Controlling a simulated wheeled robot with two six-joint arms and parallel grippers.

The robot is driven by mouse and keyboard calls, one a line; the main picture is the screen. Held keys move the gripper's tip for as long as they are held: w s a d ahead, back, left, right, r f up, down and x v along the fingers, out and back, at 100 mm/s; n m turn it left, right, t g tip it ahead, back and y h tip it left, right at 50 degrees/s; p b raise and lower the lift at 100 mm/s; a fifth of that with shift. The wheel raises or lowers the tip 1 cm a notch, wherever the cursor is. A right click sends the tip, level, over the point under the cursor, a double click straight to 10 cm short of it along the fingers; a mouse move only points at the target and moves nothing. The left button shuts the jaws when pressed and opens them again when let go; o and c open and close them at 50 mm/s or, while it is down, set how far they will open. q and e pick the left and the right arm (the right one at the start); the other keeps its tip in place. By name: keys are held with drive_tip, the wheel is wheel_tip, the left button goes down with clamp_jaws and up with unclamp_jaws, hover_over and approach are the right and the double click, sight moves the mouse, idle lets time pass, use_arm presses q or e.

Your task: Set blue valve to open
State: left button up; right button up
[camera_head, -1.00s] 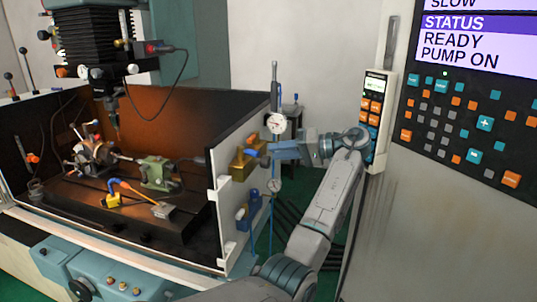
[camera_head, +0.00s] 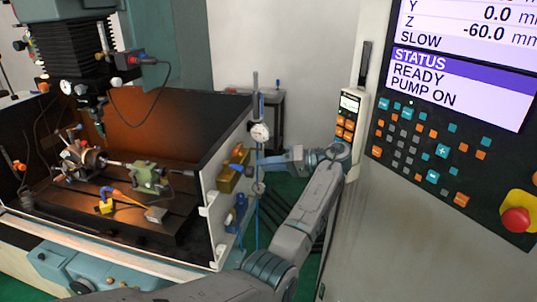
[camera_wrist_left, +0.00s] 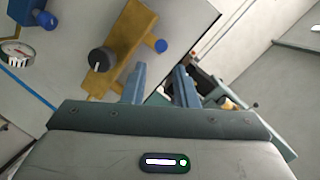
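A blue valve (camera_head: 236,215) is on the outer side of the machine's white side panel, low down. Part of it also shows at the top left of the left wrist view (camera_wrist_left: 20,12). Above it is a brass-coloured block (camera_head: 230,181), seen in the left wrist view as a brass plate (camera_wrist_left: 118,45) with a dark grey knob and a blue ball at one side. My left gripper (camera_head: 264,162) is right of the brass block and above the blue valve. Its blue-grey fingers (camera_wrist_left: 158,84) stand apart with nothing between them. My right gripper is out of view. The valve's handle position is too small to tell.
A round dial gauge (camera_head: 260,133) and a smaller one (camera_head: 258,188) stand beside the panel, with blue hose near them. A control cabinet with a screen (camera_head: 465,65) and red stop button (camera_head: 516,219) fills the right. A pendant (camera_head: 348,125) hangs on its edge.

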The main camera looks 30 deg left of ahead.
sight(230, 166)
use_arm(q)
drive_tip(key=shift+d, duration=0.1)
idle(0.3)
drive_tip(key=shift+o, duration=1.4)
drive_tip(key=shift+f, duration=0.25)
drive_tip(key=s+a+n+t+y+b, duration=0.1)
drive_tip(key=a+n+b, duration=0.2)
drive_tip(key=b, duration=0.1)
drive_tip(key=s+a+f+n+t+y+b, duration=0.1)
drive_tip(key=a+n+t+b, duration=0.1)
drive_tip(key=a+n+b, duration=0.1)
drive_tip(key=s+a+n+t+y+b, duration=0.1)
drive_tip(key=a+n+t+b, duration=0.1)
drive_tip(key=a+n+b, duration=0.2)
drive_tip(key=shift+f+b, duration=0.25)
drive_tip(key=shift+b, duration=0.3)
drive_tip(key=shift+a+f, duration=0.1)
drive_tip(key=shift+a, duration=0.5)
